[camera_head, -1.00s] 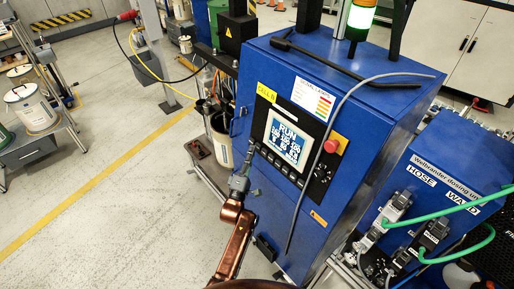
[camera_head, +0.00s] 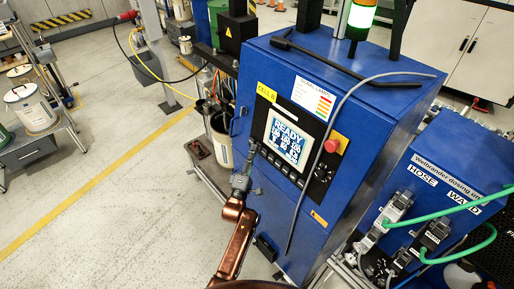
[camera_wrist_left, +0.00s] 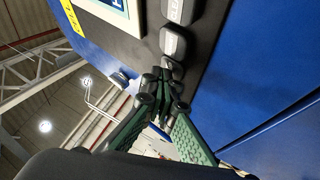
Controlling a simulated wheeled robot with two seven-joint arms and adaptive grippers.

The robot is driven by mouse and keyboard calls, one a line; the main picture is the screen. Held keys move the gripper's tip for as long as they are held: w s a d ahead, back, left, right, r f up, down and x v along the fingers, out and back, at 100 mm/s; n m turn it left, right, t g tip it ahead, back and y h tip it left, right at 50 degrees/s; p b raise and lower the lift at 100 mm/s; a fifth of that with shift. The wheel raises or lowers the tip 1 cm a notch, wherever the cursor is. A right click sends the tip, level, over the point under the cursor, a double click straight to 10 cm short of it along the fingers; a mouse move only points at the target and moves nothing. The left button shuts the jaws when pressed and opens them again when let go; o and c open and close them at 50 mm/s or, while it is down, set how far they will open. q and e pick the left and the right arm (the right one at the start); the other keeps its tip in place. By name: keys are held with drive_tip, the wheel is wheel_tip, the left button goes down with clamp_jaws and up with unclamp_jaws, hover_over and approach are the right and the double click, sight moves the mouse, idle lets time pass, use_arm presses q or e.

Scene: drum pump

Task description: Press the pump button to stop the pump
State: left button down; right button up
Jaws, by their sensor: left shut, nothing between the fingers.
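A row of dark buttons (camera_head: 284,169) runs below the screen; some also show in the left wrist view (camera_wrist_left: 173,42). My left gripper (camera_head: 251,151) is shut and empty, its tips at the left end of this row. In the left wrist view the green-padded fingers (camera_wrist_left: 165,92) meet right by the end button (camera_wrist_left: 171,66) and partly cover it. I cannot tell whether they touch it. My right gripper is not in view.
A red emergency-stop knob (camera_head: 332,145) sits right of the screen. A grey cable (camera_head: 318,160) hangs down the cabinet front. A lit green lamp (camera_head: 361,16) stands on top. The blue hose unit (camera_head: 450,185) is at right.

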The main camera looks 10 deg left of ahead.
use_arm(q)
drive_tip(key=shift+s, duration=0.1)
drive_tip(key=shift+s+a+r+p, duration=0.15)
drive_tip(key=shift+s+a+p, duration=0.35)
drive_tip(key=shift+s+p, duration=0.15)
drive_tip(key=shift+w, duration=0.1)
drive_tip(key=s+a+p, duration=0.1)
drive_tip(key=s, duration=0.1)
drive_tip(key=s+a+r+p, duration=0.1)
drive_tip(key=s+a+p, duration=0.1)
idle(0.5)
idle(0.6)
